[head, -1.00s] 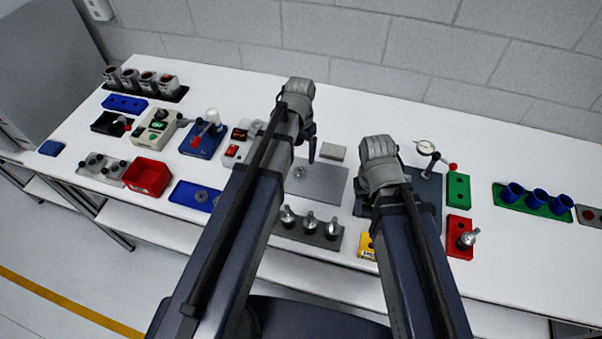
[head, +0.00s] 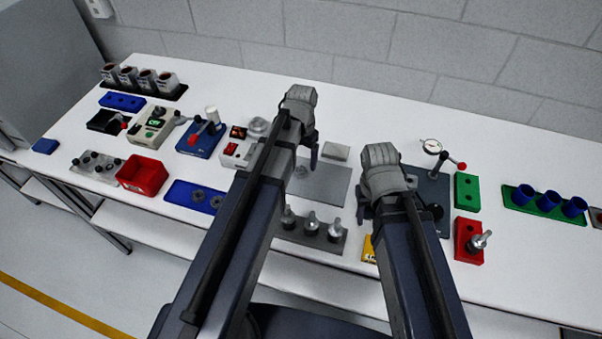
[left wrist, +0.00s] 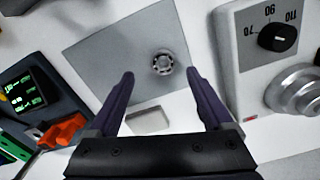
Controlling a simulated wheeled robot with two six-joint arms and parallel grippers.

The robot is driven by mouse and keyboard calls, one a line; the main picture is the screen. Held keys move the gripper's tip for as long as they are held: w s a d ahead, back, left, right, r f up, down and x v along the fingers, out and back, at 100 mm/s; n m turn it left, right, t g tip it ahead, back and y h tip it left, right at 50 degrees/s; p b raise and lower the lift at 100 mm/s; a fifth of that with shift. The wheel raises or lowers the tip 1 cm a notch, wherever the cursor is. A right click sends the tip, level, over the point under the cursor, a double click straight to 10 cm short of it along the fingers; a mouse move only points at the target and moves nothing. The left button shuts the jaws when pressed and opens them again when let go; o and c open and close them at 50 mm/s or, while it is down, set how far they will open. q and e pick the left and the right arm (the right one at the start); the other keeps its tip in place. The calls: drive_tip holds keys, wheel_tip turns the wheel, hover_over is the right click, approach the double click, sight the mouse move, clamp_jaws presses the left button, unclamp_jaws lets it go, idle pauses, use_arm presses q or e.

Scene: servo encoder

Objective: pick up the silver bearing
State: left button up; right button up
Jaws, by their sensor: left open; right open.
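The silver bearing (left wrist: 162,63) is a small ring lying flat on a grey plate (left wrist: 100,45) in the left wrist view. In the head view it is tiny, beside my left gripper, on the same plate (head: 330,190). My left gripper (left wrist: 160,76) is open and empty, its two dark fingers spread. In the wrist view the bearing shows in the gap between the fingertips, slightly beyond them; its height below them is hard to tell. My right gripper (head: 363,212) is open near the plate's right edge, its fingers mostly hidden by its wrist.
A small pale block (left wrist: 148,116) lies at the plate's edge. A white dial box (left wrist: 262,50) is right of the fingers in the wrist view. A rack of silver pegs (head: 312,228) stands in front of the plate, a dial gauge stand (head: 432,148) to the right.

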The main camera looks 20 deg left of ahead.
sight(301, 173)
use_arm(q)
drive_tip(key=f+b, duration=0.5)
drive_tip(key=shift+w+a+f, duration=0.1)
drive_tip(key=shift+w+a, duration=0.1)
use_arm(e)
wheel_tip(301, 173, down, 5)
drive_tip(key=shift+f, duration=0.1)
use_arm(q)
clamp_jaws()
